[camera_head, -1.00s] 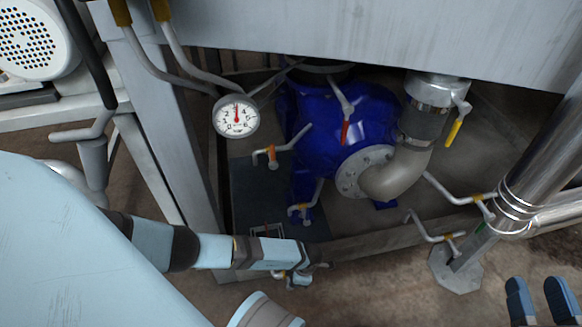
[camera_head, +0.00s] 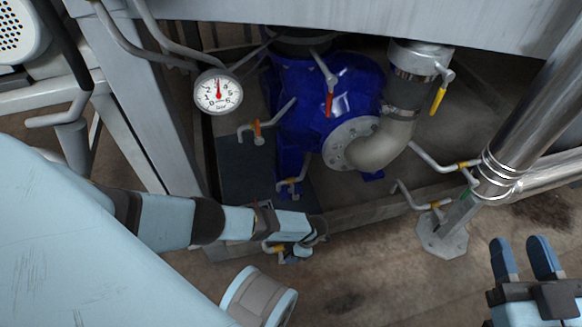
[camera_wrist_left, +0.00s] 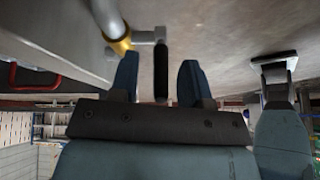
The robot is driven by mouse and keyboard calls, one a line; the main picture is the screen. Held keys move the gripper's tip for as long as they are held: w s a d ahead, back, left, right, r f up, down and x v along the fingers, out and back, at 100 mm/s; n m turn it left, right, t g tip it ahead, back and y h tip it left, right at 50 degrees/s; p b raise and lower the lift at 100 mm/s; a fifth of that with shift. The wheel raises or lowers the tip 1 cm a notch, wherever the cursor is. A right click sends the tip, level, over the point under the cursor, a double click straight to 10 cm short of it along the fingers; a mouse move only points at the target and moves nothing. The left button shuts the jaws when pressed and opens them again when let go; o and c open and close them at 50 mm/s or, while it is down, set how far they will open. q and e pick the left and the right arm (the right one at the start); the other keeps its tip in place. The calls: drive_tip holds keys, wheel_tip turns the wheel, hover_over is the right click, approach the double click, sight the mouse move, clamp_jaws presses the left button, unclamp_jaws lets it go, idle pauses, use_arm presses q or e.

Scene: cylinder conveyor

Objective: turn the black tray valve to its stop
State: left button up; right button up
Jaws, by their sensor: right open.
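The black tray valve shows in the left wrist view as a black handle (camera_wrist_left: 161,72) on a grey pipe end with a gold collar (camera_wrist_left: 118,46). My left gripper (camera_wrist_left: 158,82) has its two blue fingers on either side of this handle, with a visible gap on both sides. My right gripper (camera_head: 524,262) is open and empty at the lower right, away from the valve.
A blue pump (camera_head: 330,95) with a grey elbow pipe stands behind. Several small valves with orange or yellow parts surround it. A pressure gauge (camera_head: 218,92) hangs at left. A shiny vertical pipe (camera_head: 530,120) and a floor flange (camera_head: 442,240) stand at right. Open floor lies in front.

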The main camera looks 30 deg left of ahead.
use_arm(q)
drive_tip(key=p+v, duration=0.6)
drive_tip(key=v, duration=0.8)
use_arm(e)
drive_tip(key=s+a+m+g, duration=0.1)
drive_tip(key=m, duration=0.1)
drive_tip(key=s+f+m+g+h, duration=0.1)
drive_tip(key=m, duration=0.1)
drive_tip(key=shift+s+a, duration=0.4)
use_arm(q)
drive_tip(key=shift+f, duration=0.1)
